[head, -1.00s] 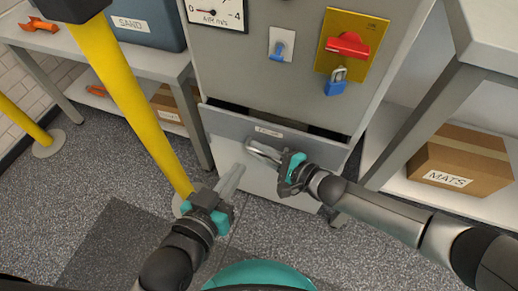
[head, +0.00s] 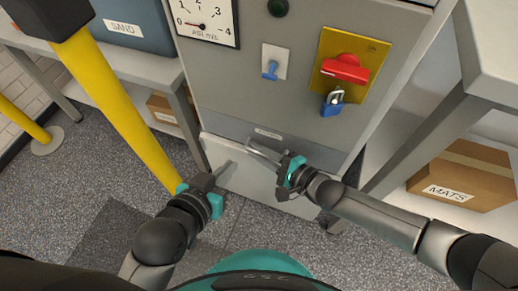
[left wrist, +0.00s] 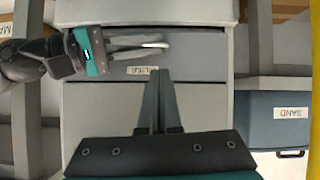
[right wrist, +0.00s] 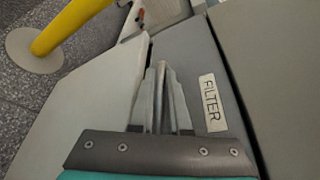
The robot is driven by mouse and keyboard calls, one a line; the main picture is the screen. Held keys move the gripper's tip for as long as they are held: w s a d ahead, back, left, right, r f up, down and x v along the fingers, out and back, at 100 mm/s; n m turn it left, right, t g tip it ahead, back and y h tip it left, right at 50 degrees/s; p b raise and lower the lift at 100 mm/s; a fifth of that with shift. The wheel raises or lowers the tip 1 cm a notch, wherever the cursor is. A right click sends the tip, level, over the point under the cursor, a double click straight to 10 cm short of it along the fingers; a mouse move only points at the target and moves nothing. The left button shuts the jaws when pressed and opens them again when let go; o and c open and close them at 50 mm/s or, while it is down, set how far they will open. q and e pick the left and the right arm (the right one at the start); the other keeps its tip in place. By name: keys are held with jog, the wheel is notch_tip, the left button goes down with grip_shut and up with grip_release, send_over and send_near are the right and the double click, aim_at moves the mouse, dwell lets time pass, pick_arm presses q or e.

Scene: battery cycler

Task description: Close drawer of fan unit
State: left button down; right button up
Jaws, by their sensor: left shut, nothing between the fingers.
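The fan unit's drawer front (head: 300,147) carries a label and sits nearly flush below the cabinet face. The "FILTER" label (right wrist: 211,102) is clear in the right wrist view, beside a narrow dark seam. My right gripper (head: 250,147) is at the drawer front and appears shut on its handle; the light handle end (left wrist: 158,44) shows past its fingers in the left wrist view. The fingers hide most of the handle. My left gripper (head: 226,166) is shut and empty, in front of the pale lower panel (head: 250,182); it also shows in the left wrist view (left wrist: 159,85).
Above the drawer are a gauge (head: 205,20), a blue switch (head: 270,68), a red handle (head: 346,68) and a blue padlock (head: 332,101). A yellow post (head: 115,105) stands left. A shelf with a MATS box (head: 462,175) is right.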

jog(key=shift+o, duration=0.9)
jog(key=shift+w+d, duration=0.15)
jog(key=shift+w, duration=0.15)
jog(key=shift+r, duration=0.1)
